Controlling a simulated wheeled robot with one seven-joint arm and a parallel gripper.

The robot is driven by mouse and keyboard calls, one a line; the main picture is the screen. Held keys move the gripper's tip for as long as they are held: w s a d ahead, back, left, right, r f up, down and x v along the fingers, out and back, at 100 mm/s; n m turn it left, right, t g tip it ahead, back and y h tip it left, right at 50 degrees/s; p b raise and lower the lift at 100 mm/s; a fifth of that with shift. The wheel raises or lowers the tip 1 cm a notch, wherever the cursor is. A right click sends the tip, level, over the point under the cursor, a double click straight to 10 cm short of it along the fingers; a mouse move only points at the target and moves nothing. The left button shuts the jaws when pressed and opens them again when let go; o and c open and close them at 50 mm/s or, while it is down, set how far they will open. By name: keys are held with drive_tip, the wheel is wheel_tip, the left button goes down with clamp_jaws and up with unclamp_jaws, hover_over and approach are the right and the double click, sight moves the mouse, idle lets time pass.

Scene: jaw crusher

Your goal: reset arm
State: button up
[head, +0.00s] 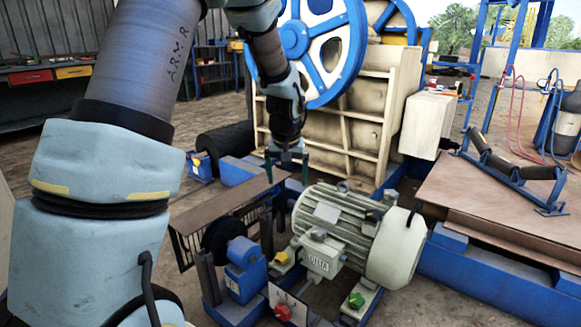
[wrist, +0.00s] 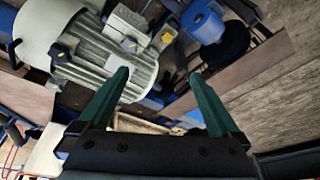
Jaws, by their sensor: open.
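My arm reaches from the left in the head view and bends down. My gripper (head: 287,168) points down above the gap between the brown plate and the motor, in front of the crusher body. In the wrist view my gripper (wrist: 158,82) shows two green fingers spread apart with nothing between them. The ribbed cream motor (head: 350,230) stands to the right of and nearer than the gripper in the head view. The motor also shows at the upper left of the wrist view (wrist: 95,55), beyond the left finger. I cannot tell the exact height of the fingertips.
The cream jaw crusher body (head: 345,120) with a blue flywheel (head: 318,45) stands close behind my gripper. A brown plate (head: 225,205) lies to its left. A blue bearing block (head: 243,265) and red knob (head: 283,312) are in front. A brown platform (head: 490,205) is at right.

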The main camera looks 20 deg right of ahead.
drive_tip(key=shift+s+a+r, duration=0.1)
drive_tip(key=shift+a+r, duration=0.15)
drive_tip(key=shift+r, duration=0.05)
drive_tip(key=s+a+r+n+g, duration=0.1)
drive_tip(key=s+a, duration=0.7)
drive_tip(key=a, duration=0.4)
drive_tip(key=s+a+r+n+g, duration=0.1)
drive_tip(key=s+a+n, duration=0.1)
drive_tip(key=s+a, duration=0.8)
wheel_tip(320, 180, up, 26)
drive_tip(key=w+a+p, duration=0.2)
drive_tip(key=p, duration=2.4)
drive_tip(key=shift+a+y, duration=0.15)
drive_tip(key=shift+y, duration=0.25)
drive_tip(key=shift+f, duration=0.1)
